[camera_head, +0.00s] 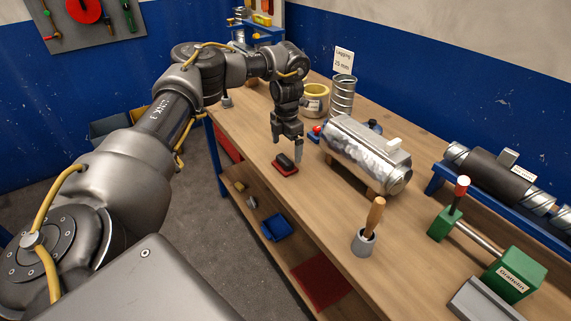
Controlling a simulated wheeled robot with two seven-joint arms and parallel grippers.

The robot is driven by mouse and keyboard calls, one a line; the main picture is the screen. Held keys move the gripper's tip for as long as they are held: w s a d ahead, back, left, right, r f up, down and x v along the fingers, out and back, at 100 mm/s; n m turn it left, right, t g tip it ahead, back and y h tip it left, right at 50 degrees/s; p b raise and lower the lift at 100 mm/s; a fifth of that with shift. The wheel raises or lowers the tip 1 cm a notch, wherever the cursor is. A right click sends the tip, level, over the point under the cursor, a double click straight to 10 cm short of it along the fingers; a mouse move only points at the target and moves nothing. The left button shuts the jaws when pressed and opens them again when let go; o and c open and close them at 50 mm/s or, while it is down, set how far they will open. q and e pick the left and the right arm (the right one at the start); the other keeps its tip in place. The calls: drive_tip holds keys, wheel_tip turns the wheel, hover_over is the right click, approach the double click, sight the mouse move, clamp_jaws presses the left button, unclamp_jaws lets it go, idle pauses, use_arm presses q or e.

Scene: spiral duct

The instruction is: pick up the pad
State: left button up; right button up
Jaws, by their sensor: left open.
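The pad (285,165) is a small dark block with a red base, lying on the wooden workbench near its left edge. My left gripper (287,149) points down just above the pad and is open. Its fingers are close to the pad's top; whether they touch it I cannot tell. My left arm reaches in from the left across the picture. My right gripper is not in view.
Right of the gripper lies a shiny metal-clad cylinder (365,152). Behind it stand a spiral duct (342,97) and a yellow roll (314,99). A wooden-handled tool in a grey cup (364,241) and a green clamp (515,273) stand nearer.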

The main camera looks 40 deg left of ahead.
sight(285, 159)
use_arm(q)
drive_tip(key=shift+f, duration=0.35)
drive_tip(key=shift+s, duration=0.1)
drive_tip(key=shift+s+f+p, duration=0.15)
drive_tip(key=shift+f+p, duration=0.15)
drive_tip(key=shift+p, duration=0.1)
wheel_tip(285, 159, down, 4)
drive_tip(key=shift+s+a+r+p, duration=0.1)
drive_tip(key=shift+a+p, duration=0.05)
drive_tip(key=shift+p, duration=0.6)
drive_tip(key=shift+f, duration=0.4)
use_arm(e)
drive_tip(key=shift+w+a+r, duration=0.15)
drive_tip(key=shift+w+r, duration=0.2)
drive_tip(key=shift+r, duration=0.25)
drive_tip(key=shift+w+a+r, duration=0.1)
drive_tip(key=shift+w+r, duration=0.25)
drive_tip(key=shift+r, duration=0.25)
